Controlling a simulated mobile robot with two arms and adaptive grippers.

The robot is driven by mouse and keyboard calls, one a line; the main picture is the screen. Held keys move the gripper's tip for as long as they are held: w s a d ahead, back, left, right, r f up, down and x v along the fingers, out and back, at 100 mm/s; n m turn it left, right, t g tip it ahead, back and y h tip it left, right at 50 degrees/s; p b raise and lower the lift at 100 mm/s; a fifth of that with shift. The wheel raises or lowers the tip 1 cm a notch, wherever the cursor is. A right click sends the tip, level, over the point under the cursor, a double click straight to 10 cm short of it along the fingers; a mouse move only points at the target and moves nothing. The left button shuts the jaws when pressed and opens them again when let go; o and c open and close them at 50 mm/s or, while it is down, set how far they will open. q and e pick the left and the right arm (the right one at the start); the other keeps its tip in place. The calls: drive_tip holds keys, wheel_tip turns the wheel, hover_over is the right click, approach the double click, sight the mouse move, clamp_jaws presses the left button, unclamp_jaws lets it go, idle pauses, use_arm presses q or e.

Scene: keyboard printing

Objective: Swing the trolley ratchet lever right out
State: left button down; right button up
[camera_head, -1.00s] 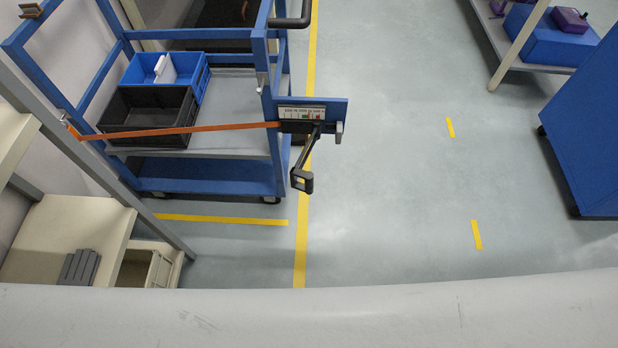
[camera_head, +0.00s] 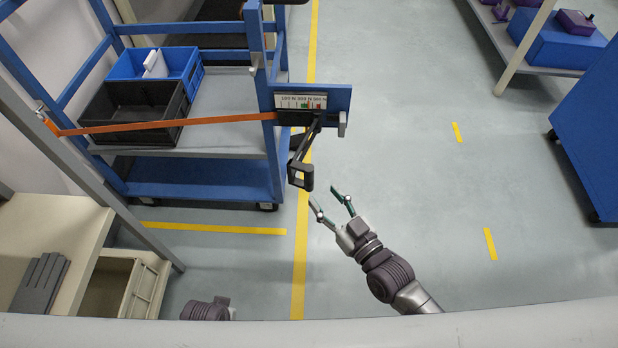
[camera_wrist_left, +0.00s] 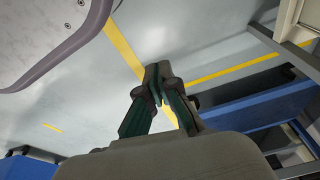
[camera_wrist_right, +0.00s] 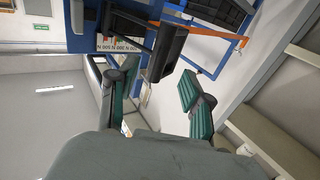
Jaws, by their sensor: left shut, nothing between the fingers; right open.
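The black ratchet lever (camera_head: 304,155) hangs out from the blue plate (camera_head: 339,97) at the trolley's near right post. Its looped handle end (camera_head: 300,177) points down toward me. An orange strap (camera_head: 190,124) runs from the ratchet to the wall post at left. My right gripper (camera_head: 327,203) is open, just below and right of the handle, and looks apart from it. In the right wrist view the handle (camera_wrist_right: 168,52) shows just beyond the spread fingers (camera_wrist_right: 160,88). My left gripper (camera_wrist_left: 158,75) is shut and empty in the left wrist view; only a bit of that arm shows in the head view.
The blue trolley (camera_head: 200,178) carries a black crate (camera_head: 135,105) and a blue crate (camera_head: 185,63). A shelf with a beige bin (camera_head: 145,280) stands at lower left. A blue cabinet (camera_head: 590,130) is at right. The floor between is clear.

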sight(312, 181)
use_arm(q)
drive_tip(key=r, duration=0.1)
drive_tip(key=w+r, duration=0.1)
drive_tip(key=r, duration=0.1)
drive_tip(key=shift+w+d+b, duration=0.1)
drive_tip(key=shift+b, duration=0.25)
use_arm(e)
drive_tip(key=x, duration=0.7)
drive_tip(key=shift+w+a, duration=0.1)
drive_tip(key=shift+w, duration=0.1)
clamp_jaws()
use_arm(q)
drive_tip(key=shift+r, duration=0.1)
